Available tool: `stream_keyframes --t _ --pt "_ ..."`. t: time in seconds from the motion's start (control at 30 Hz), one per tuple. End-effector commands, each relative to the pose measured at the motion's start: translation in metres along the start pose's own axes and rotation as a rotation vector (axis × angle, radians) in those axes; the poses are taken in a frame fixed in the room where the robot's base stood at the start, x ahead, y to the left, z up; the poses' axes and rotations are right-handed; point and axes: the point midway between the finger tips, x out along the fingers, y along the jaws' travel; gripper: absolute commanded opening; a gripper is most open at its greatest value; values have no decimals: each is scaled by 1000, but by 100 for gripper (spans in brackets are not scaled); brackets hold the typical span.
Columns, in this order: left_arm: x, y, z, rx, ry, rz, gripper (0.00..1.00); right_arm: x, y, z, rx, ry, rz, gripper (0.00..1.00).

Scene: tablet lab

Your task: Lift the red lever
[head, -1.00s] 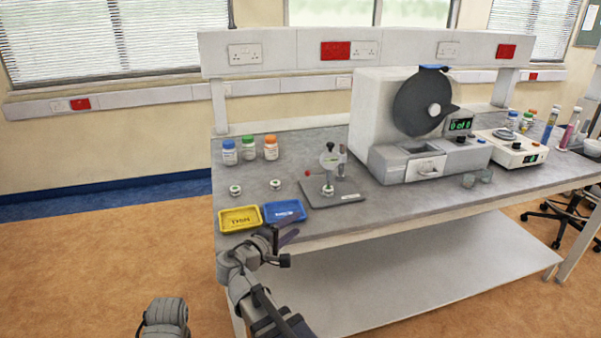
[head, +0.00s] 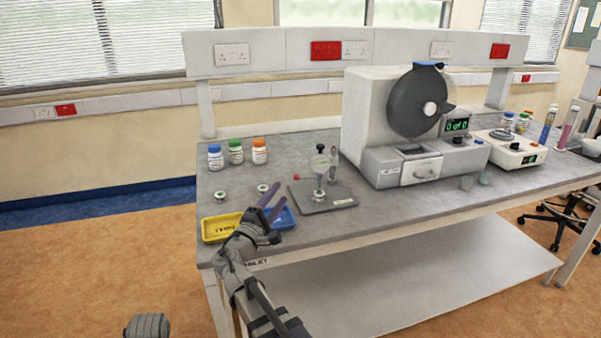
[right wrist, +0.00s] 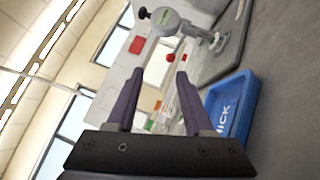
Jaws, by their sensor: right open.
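The red lever shows as a small red ball end (head: 296,178) on the left side of a thickness gauge (head: 320,170). The gauge stands upright on a dark flat base plate (head: 330,198) on the bench. In the right wrist view the red ball (right wrist: 170,57) appears between and beyond my fingertips, near the grey gauge head (right wrist: 166,20). My right gripper (head: 277,196) is open and empty, with purple fingers, left of the gauge and over the blue tray. It is apart from the lever.
A yellow tray (head: 215,229) and a blue tray (head: 287,219) lie at the bench's front left edge. Three capped bottles (head: 236,153) stand behind. A large tester (head: 368,125) stands right of the gauge. Two small green-and-white items (head: 220,196) lie near the trays.

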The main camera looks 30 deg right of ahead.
Motion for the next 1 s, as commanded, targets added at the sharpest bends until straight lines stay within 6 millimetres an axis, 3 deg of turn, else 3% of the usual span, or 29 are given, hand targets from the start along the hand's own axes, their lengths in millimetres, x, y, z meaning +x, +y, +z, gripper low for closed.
stream_keyframes --t 0.3,0.6,0.8,1.0 --pt "0 0 0 0 0 0 50 68 -15 -5 0 -3 -1 52" --pt "-7 -1 0 0 0 0 50 121 -19 -6 1 -2 -1 52" --pt "-10 -1 1 0 0 0 50 138 -20 -5 2 0 -1 52" --pt "-11 -1 1 0 0 0 50 143 -21 -5 3 1 0 52"
